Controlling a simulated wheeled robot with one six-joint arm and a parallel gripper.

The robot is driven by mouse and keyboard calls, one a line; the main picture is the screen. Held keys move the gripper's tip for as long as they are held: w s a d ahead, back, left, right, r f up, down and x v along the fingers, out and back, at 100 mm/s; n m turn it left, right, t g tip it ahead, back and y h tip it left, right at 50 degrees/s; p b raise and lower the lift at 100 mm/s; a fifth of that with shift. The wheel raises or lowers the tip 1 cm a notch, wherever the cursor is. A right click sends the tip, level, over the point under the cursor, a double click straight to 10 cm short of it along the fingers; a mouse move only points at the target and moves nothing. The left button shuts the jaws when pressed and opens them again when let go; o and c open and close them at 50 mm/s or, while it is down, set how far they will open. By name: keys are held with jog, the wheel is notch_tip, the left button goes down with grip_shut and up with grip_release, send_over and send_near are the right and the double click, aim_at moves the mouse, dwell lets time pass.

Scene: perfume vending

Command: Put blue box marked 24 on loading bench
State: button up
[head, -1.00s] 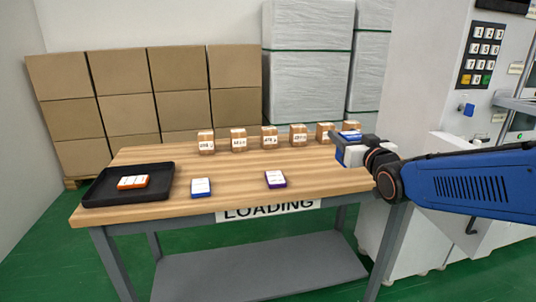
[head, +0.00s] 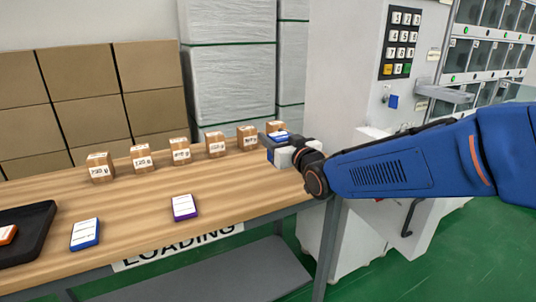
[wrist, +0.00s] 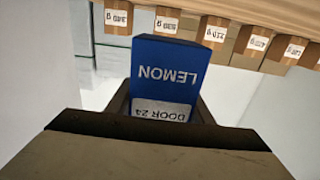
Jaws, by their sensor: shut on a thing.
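A blue box (wrist: 163,75) marked LEMON and DOOR 24 shows upside down between the jaws in the wrist view. My gripper (wrist: 160,112) is shut on it. In the head view my gripper (head: 283,148) is at the right end of the loading bench (head: 150,203), and the blue box (head: 279,136) shows at its tip. I cannot tell the exact gap between the box and the bench top.
Another blue box (head: 85,233) and a purple box (head: 184,207) lie on the bench. A black tray (head: 38,238) holds an orange box (head: 7,234). Several brown cartons (head: 143,156) line the back edge. A vending machine with a keypad (head: 401,43) stands at right.

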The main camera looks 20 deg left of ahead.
jog(key=shift+f, duration=2.65)
jog(key=shift+f, duration=0.15)
jog(key=o, duration=1.1)
jog(key=shift+s+d+r, duration=0.15)
jog(key=shift+r, duration=0.05)
jog(key=v, duration=1.1)
jog(key=shift+s+d, duration=0.25)
jog(key=shift+d, duration=0.15)
